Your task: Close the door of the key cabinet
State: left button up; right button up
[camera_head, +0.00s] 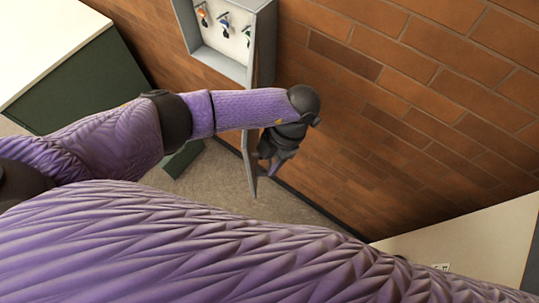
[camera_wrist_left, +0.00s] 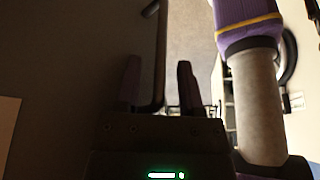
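The key cabinet (camera_head: 219,62) is a grey wall box at the top of the head view, with several keys on coloured tags inside. Its door (camera_head: 251,165) stands swung open at the box's right side and shows nearly edge-on. My left gripper (camera_head: 270,170) is at the door's right side, partly hidden by my wrist. In the left wrist view my left gripper (camera_wrist_left: 159,88) has its two fingers apart. A dark bar, seemingly the door handle (camera_wrist_left: 161,50), runs between them; contact cannot be told. My right gripper is out of view.
The brick wall (camera_head: 420,100) is close on the right of the door. A dark green cabinet with a pale top (camera_head: 45,40) stands at the left. A pale surface (camera_head: 470,245) is at the lower right. Carpeted floor (camera_head: 225,175) lies below the door.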

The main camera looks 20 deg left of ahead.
pick_arm(q)
jog(key=shift+w, duration=0.1)
grip_shut()
dwell(1.1)
